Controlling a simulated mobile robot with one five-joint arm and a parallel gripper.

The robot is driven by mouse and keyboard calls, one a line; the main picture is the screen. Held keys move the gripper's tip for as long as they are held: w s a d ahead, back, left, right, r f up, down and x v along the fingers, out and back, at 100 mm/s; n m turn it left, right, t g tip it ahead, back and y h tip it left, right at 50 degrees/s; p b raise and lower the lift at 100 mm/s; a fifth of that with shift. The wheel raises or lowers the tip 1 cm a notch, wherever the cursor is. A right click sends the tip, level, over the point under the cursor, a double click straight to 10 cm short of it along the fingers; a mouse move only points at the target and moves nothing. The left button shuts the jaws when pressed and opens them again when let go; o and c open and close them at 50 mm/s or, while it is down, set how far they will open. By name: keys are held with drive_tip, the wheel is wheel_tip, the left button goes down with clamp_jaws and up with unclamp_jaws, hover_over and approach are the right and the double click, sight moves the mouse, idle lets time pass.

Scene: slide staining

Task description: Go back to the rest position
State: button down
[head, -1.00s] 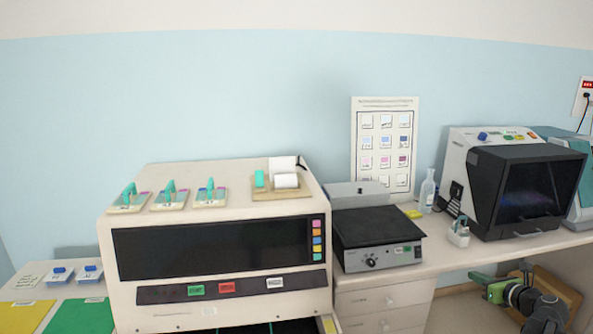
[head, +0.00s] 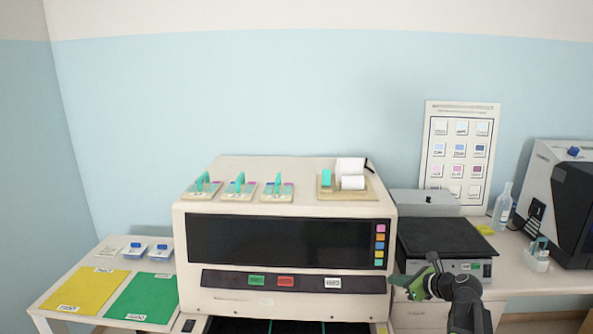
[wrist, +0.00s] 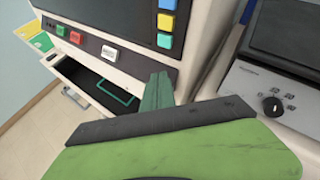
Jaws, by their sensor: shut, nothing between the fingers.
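My gripper (head: 398,281) shows at the lower right of the head view, in front of the right edge of the staining machine and the hotplate. Its green jaws point left and hold nothing. In the wrist view my gripper (wrist: 157,92) is shut, with its teal fingers together and empty, and the machine's front panel lies beyond the tips. The white staining machine (head: 188,250) stands in the middle of the head view, with a dark window and a row of coloured buttons. In the wrist view an open drawer (wrist: 95,85) shows below the machine's panel.
Several racks with teal handles (head: 240,188) and a board with white rolls (head: 345,195) sit on the machine. A hotplate (head: 440,237) and bottle (head: 502,205) stand to the right. Yellow (head: 85,290) and green (head: 142,298) mats lie on the left table.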

drive_tip(key=s+a+f+n+g, duration=0.2)
drive_tip(key=a+n, duration=0.2)
drive_tip(key=a, duration=0.4)
drive_tip(key=s+a+f+n+g, duration=0.1)
drive_tip(key=a+f+n+g, duration=0.2)
drive_tip(key=a, duration=0.5)
drive_tip(key=s+a+f+n+g, duration=0.1)
drive_tip(key=s+a+f+n, duration=0.1)
drive_tip(key=a+n, duration=0.5)
drive_tip(key=s+a+f+n+g+h, duration=0.2)
drive_tip(key=s+a+f+n, duration=0.1)
drive_tip(key=s+a+n, duration=0.25)
drive_tip(key=s+d+f+n+g+h, duration=0.2)
drive_tip(key=s+d+n, duration=0.3)
drive_tip(key=d+n, duration=0.3)
drive_tip(key=shift+s+n+g+h, duration=0.3)
drive_tip(key=shift+n+h, duration=0.35)
drive_tip(key=shift+h, duration=0.15)
